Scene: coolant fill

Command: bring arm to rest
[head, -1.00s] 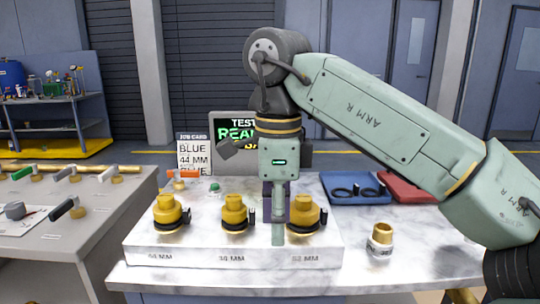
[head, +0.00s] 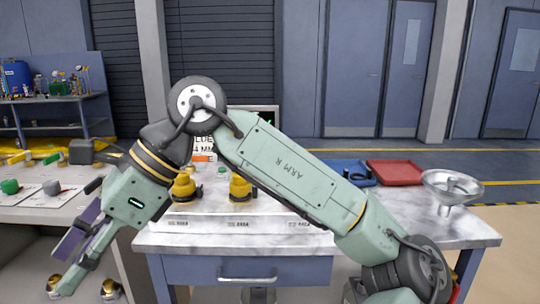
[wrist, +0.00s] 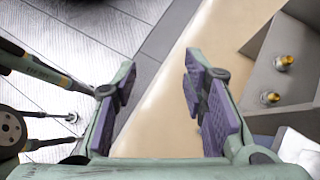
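My gripper (head: 60,270) is at the left of the head view, tilted down past the near edge of the grey bench. In the wrist view my gripper (wrist: 160,85) has its purple-padded fingers apart, with nothing between them. My arm reaches across in front of the marble-topped table, bent at the elbow.
The marble-topped table (head: 440,230) carries a white block (head: 240,225) with yellow-topped fittings (head: 240,188), a metal funnel (head: 452,187), a blue tray (head: 345,168) and a red tray (head: 395,173). The grey bench (head: 25,205) is left. Brass-topped pieces (wrist: 284,62) sit near my gripper.

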